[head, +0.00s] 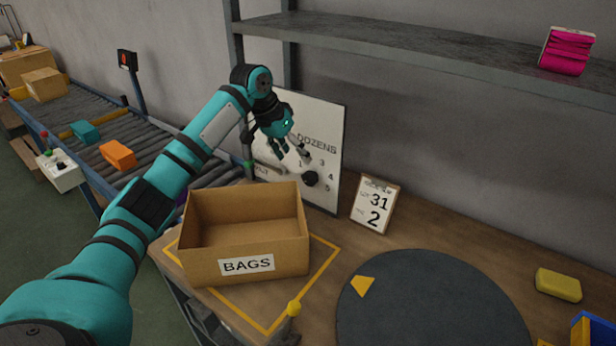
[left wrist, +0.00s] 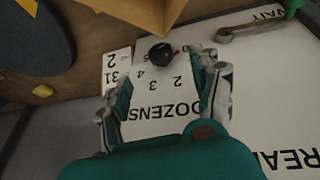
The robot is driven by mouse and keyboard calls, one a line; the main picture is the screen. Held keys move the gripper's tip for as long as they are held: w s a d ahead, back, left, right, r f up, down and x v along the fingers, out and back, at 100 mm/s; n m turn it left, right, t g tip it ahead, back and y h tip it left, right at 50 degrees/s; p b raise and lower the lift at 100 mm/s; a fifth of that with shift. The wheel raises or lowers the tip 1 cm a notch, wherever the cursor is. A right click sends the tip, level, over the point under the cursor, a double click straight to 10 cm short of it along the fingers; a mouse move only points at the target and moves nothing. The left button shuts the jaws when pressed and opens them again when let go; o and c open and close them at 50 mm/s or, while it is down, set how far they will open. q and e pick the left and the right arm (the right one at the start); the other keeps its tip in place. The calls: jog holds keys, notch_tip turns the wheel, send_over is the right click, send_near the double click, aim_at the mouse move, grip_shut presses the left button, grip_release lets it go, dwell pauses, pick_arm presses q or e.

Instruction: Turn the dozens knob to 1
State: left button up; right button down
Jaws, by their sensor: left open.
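The dozens knob (head: 311,178) is a black round knob on an upright white panel (head: 325,125) marked DOZENS, with numbers around it. In the left wrist view the knob (left wrist: 160,53) shows a small reddish mark on its side; which number it points to I cannot tell. My left gripper (head: 292,153) is open and empty, in front of the panel above the knob. In the left wrist view its fingers (left wrist: 155,88) are spread, with the DOZENS lettering between them and the knob beyond, apart from them. My right gripper is not in view.
An open cardboard box labelled BAGS (head: 247,264) stands on the table below the panel. A clipboard card (head: 375,204) showing 31 and 2 stands right of the panel. A lever (left wrist: 250,27) is also on the panel. A dark round mat (head: 430,305) lies at front right.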

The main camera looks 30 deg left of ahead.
aim_at(311, 179)
pick_arm(q)
jog(key=x, duration=0.9)
jog(key=shift+w+d+f+p, duration=0.1)
jog(key=shift+f+p, duration=0.15)
jog(key=shift+p, duration=0.1)
jog(key=shift+w+f, duration=0.15)
jog(key=shift+f, duration=0.25)
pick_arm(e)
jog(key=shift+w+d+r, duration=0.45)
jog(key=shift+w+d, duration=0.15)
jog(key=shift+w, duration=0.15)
